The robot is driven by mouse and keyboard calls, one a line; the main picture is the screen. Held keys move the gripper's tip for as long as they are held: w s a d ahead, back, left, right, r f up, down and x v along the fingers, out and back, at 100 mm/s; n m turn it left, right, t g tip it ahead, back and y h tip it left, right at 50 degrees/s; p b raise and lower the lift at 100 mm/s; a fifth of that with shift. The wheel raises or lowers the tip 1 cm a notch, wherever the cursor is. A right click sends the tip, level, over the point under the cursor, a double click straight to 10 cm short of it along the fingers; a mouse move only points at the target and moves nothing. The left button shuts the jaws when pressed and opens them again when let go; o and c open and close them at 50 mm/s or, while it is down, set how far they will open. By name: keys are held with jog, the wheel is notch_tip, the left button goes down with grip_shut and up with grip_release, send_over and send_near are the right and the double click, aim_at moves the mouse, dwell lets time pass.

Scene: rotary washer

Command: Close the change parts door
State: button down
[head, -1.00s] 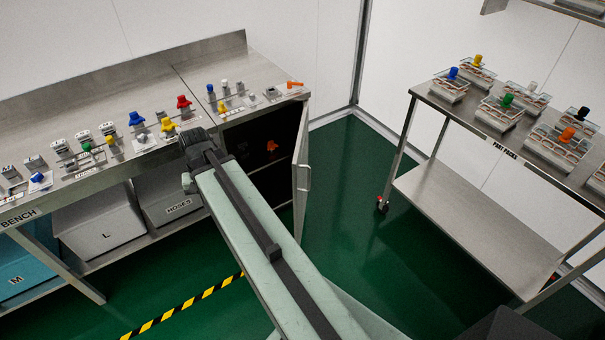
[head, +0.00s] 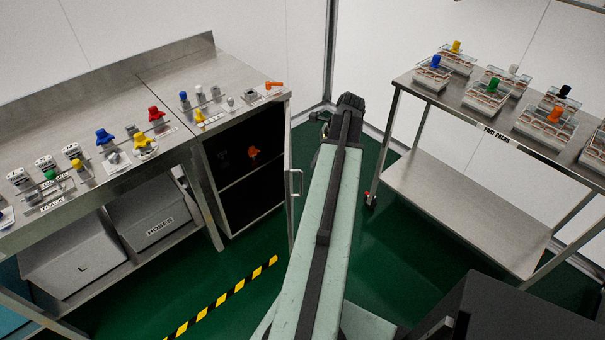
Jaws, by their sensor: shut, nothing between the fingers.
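The change parts door (head: 290,185) stands open at the right front corner of the steel cabinet. I see it nearly edge-on, with its pale handle (head: 298,183) on the right side. The dark cabinet interior (head: 228,165) is exposed, with an orange part (head: 253,153) on an inner shelf. My arm reaches up the middle of the head view, just right of the door, and its dark far end is level with the cabinet top.
A bench (head: 100,82) with several coloured knobs and fittings stands left, with boxes below. A part packs table (head: 430,105) with several trays stands right. Green floor (head: 255,255) is open before the cabinet, with a black-yellow stripe (head: 220,300).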

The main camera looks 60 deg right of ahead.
jog(key=w+a+f+b, duration=0.3)
jog(key=w+f+b, duration=0.3)
jog(key=f+b, duration=0.1)
jog(key=shift+a+f+b, duration=0.35)
jog(key=shift+f, duration=0.45)
